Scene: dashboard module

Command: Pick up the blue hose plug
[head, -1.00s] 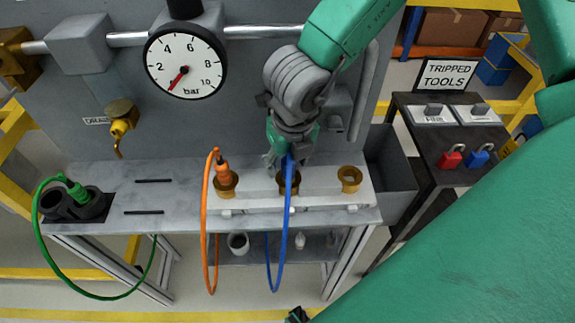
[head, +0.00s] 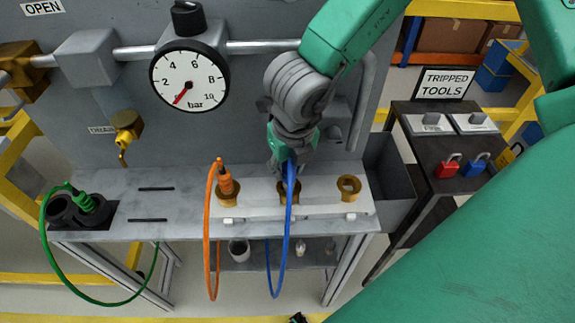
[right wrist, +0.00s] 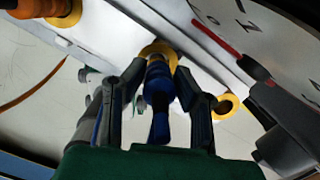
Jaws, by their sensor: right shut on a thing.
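The blue hose plug (right wrist: 158,85) is between the two fingers of my right gripper (right wrist: 160,78) in the right wrist view. Its tip is at the middle brass socket (right wrist: 158,48); I cannot tell how deep it sits. In the head view my right gripper (head: 287,160) points down over the middle socket (head: 289,190) and mostly hides the plug. The blue hose (head: 287,235) loops down over the bench front from it. My left gripper does not show.
An orange plug (head: 225,182) sits in the left brass socket; the right socket (head: 349,186) is empty. A green plug (head: 84,200) is in a black holder at the left. A pressure gauge (head: 190,78) and pipe are behind. A dark side table (head: 450,150) holds red and blue padlocks.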

